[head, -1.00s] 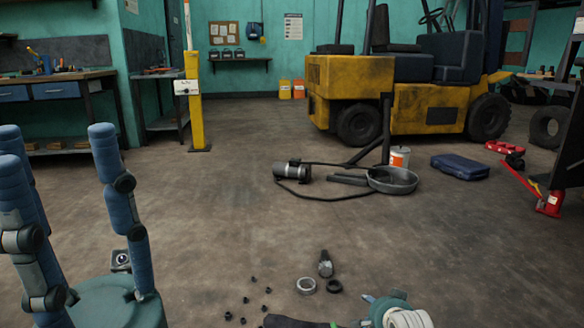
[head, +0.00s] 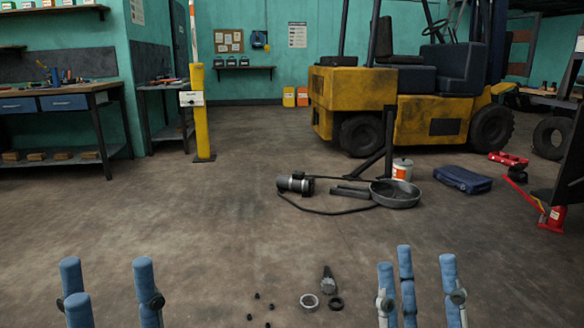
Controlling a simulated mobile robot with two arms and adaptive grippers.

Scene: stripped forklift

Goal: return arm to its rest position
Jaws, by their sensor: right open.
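My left gripper (head: 107,285) shows at the bottom left of the head view. Its blue fingers point up and stand spread apart, with nothing between them. My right gripper (head: 420,285) shows at the bottom right, fingers also pointing up, open and empty. The palms and arms of both are below the picture edge. Both grippers are apart from the objects around them.
Between the grippers lie a bolt-like part (head: 328,279), a light ring (head: 309,301), a dark ring (head: 336,303) and small dark pieces. Beyond are a motor (head: 296,182), a pan (head: 396,194), a blue case (head: 462,180) and the yellow forklift (head: 420,115).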

